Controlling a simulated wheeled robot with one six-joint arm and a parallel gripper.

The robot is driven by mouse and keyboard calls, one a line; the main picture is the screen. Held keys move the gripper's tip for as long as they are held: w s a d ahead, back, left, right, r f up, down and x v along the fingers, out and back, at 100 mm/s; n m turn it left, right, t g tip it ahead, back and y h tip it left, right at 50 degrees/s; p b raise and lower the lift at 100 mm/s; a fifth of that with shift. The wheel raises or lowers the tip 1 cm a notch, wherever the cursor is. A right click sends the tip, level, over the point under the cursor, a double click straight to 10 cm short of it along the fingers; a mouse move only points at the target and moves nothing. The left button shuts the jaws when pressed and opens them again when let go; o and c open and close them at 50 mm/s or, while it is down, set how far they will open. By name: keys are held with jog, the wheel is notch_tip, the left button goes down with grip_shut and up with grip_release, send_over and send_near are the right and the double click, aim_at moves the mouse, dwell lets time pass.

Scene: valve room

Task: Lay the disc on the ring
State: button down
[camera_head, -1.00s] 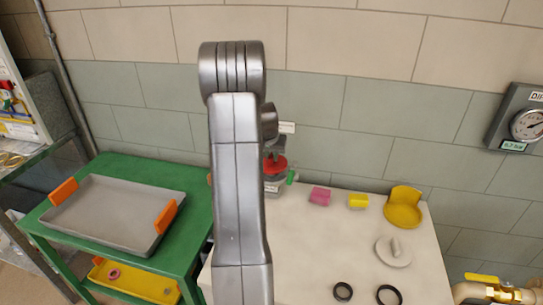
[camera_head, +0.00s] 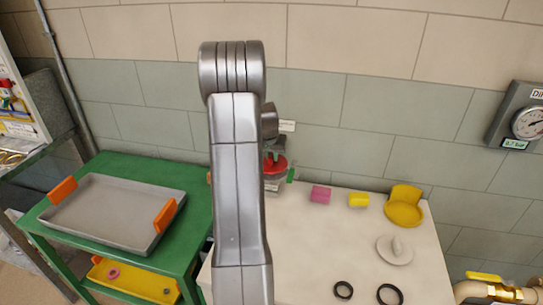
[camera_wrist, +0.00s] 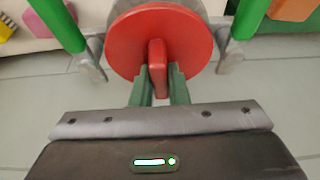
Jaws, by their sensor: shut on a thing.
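The red disc (camera_wrist: 158,40) has a raised red grip bar, and my gripper (camera_wrist: 158,80) is shut on that bar. In the head view the red disc (camera_head: 276,166) shows behind my arm, near the back wall. Two green posts stand left (camera_wrist: 58,22) and right (camera_wrist: 249,16) of the disc in the wrist view. A pale grey part shows behind the disc between them, largely covered. It may be the ring; I cannot tell whether the disc touches it. My arm hides most of this spot in the head view, where one green post (camera_head: 291,175) shows.
A grey tray (camera_head: 115,216) sits on the green cart at left.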

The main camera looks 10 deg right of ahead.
jog(key=shift+f+b, duration=0.35)
jog(key=shift+b, duration=0.1)
dwell(0.3)
dwell(0.3)
jog(key=c, duration=0.9)
grip_release()
jog(key=shift+r, duration=0.1)
jog(key=shift+r+p, duration=2.05)
jog(key=shift+r, duration=1.4)
jog(key=b+v, duration=0.1)
jog(key=v, duration=1.2)
jog(key=shift+s+r+b, duration=0.15)
jog(key=shift+r+b, duration=0.2)
